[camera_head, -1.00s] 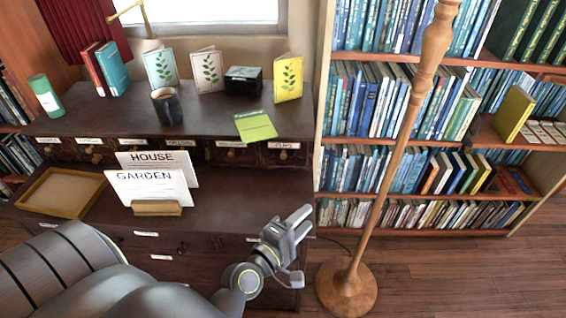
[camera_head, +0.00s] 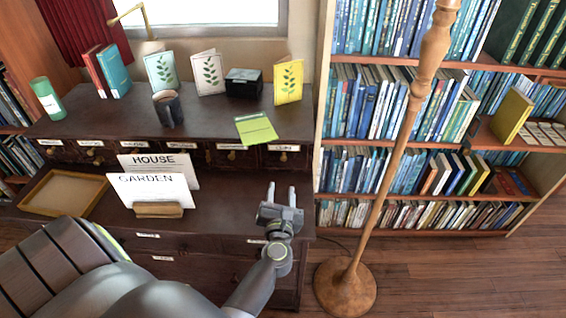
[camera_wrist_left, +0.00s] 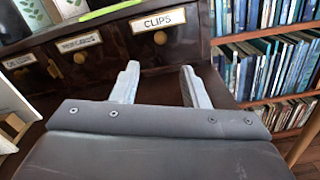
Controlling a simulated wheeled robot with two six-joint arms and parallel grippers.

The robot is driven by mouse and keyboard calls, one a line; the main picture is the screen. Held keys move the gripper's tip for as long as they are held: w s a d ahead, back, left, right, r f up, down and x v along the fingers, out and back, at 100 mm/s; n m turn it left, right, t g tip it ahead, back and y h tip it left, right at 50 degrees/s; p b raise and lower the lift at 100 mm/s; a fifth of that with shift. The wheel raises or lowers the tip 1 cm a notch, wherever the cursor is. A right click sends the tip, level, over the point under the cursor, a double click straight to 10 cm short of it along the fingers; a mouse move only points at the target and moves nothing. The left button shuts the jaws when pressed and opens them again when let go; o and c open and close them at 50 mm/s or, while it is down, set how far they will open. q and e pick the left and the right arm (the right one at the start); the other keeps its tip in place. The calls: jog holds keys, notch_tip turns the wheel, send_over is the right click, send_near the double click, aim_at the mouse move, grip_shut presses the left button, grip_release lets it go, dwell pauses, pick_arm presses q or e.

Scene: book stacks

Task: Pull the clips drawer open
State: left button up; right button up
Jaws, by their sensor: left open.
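The clips drawer (camera_head: 284,158) is the rightmost small drawer in the row under the desk's upper shelf. Its front looks flush with the drawers beside it. In the left wrist view its label, CLIPS (camera_wrist_left: 164,19), is readable, with a round brass knob (camera_wrist_left: 160,38) just below. My left gripper (camera_head: 281,192) is open and empty over the desk's right side, in front of and below the clips drawer, fingers pointing at it. In the left wrist view the two fingertips (camera_wrist_left: 158,68) stand apart, short of the knob. My right gripper is not in view.
HOUSE and GARDEN cards in a wooden holder (camera_head: 158,210) stand left of my gripper, beside a wooden tray (camera_head: 62,193). A green notepad (camera_head: 256,128) lies on the shelf above the drawers. A wooden lamp pole (camera_head: 395,150) stands to the right.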

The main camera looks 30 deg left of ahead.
aim_at(283, 161)
pick_arm(q)
jog(key=b+x, duration=0.1)
jog(key=x, duration=1)
jog(key=shift+w, duration=0.15)
jog(key=shift+c, duration=0.4)
grip_shut()
